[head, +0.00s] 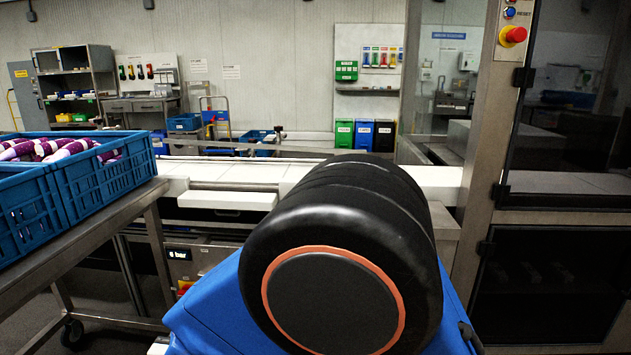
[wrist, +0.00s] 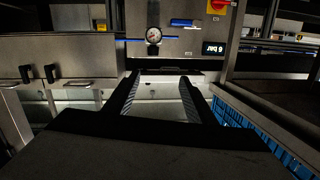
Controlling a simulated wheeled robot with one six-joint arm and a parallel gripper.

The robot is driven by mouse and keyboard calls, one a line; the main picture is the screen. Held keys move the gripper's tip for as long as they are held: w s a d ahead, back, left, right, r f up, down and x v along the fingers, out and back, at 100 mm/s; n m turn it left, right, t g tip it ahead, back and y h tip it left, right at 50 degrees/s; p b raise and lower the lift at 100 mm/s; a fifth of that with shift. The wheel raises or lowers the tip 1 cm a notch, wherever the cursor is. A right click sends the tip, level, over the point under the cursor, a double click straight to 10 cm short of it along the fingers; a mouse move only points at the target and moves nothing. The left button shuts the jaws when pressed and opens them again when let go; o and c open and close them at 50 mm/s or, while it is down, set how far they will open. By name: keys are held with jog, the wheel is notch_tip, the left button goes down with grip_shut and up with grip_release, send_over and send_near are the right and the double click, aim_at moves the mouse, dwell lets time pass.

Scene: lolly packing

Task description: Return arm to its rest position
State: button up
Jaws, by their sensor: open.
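My gripper (wrist: 160,80) shows in the wrist view. Its two dark fingers are spread apart with nothing between them. Beyond the fingers is a steel machine front (wrist: 195,50) with a round gauge (wrist: 154,36) and a small display. In the head view my own black arm link with an orange ring fills the lower middle, and the gripper itself is hidden there.
Blue crates (head: 105,176) with purple and white packs (head: 65,149) stand on a steel table (head: 50,255) at left. A white conveyor (head: 235,172) crosses ahead. A steel post (head: 487,150) and a dark glazed cabinet (head: 570,130) stand close at right. A blue crate (wrist: 255,135) lies lower right in the wrist view.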

jog(key=w+d+r+g+y, duration=0.3)
jog(key=w+d+r+y, duration=0.1)
jog(key=w+d+r, duration=0.5)
jog(key=d+r+n+g+y, duration=0.25)
jog(key=d+r, duration=0.25)
jog(key=d, duration=0.9)
jog(key=s+d+f+g+h, duration=0.3)
jog(key=s+d, duration=1.1)
jog(key=d, duration=0.2)
jog(key=s+d+f+m+g+h, duration=0.1)
jog(key=s+d+f+g+h, duration=0.2)
jog(key=s+d, duration=1.1)
jog(key=d, duration=0.2)
jog(key=shift+d+h, duration=0.3)
jog(key=shift+h, duration=0.05)
dwell(1.9)
